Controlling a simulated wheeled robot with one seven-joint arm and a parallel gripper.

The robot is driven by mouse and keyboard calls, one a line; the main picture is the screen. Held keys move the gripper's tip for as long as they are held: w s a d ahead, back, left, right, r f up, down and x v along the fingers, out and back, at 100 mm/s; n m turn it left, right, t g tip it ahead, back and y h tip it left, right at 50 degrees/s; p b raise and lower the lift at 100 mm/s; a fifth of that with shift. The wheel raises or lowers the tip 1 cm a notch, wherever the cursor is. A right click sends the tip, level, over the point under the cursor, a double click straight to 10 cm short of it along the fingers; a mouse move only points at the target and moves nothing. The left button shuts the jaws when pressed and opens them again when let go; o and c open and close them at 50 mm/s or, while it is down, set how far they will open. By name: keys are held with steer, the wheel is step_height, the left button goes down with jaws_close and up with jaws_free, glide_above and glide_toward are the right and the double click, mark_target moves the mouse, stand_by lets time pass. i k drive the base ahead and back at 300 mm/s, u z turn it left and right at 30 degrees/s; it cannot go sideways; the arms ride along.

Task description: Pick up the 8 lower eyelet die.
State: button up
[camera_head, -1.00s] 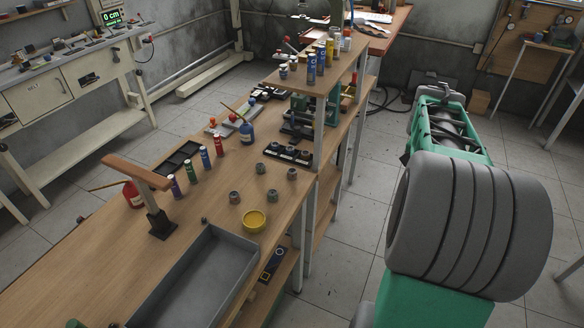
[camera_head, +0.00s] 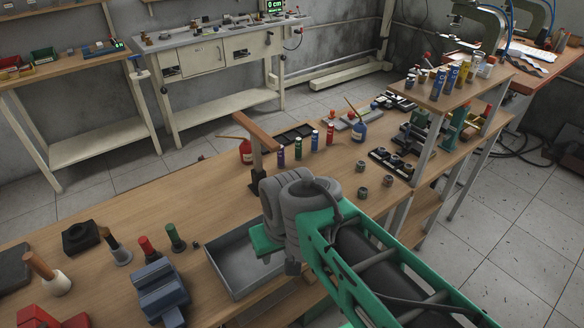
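Small grey cylindrical pieces that look like dies stand loose on the wooden bench in the head view: one at the back (camera_head: 361,166), one to the right (camera_head: 388,180) and one in front (camera_head: 362,193). More such pieces sit in a black rack (camera_head: 391,161) just behind them. No size marking is legible, so I cannot tell which is the 8 lower eyelet die. My green and grey arm reaches over the bench, with its grey joint left of the loose pieces and apart from them in the picture. My gripper's fingers cannot be made out.
A grey tray (camera_head: 226,262) lies partly behind my arm. A wooden-topped stand (camera_head: 258,145), a red bottle (camera_head: 246,152), several coloured tubes and a blue bottle (camera_head: 360,131) stand behind. A blue vise-like block (camera_head: 158,287) is front left. A raised shelf (camera_head: 455,88) stands right.

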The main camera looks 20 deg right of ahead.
mark_target(360, 165)
steer(key=u, duration=1.7)
steer(key=k, duration=1)
steer(key=z, duration=1.35)
steer(key=i, duration=0.95)
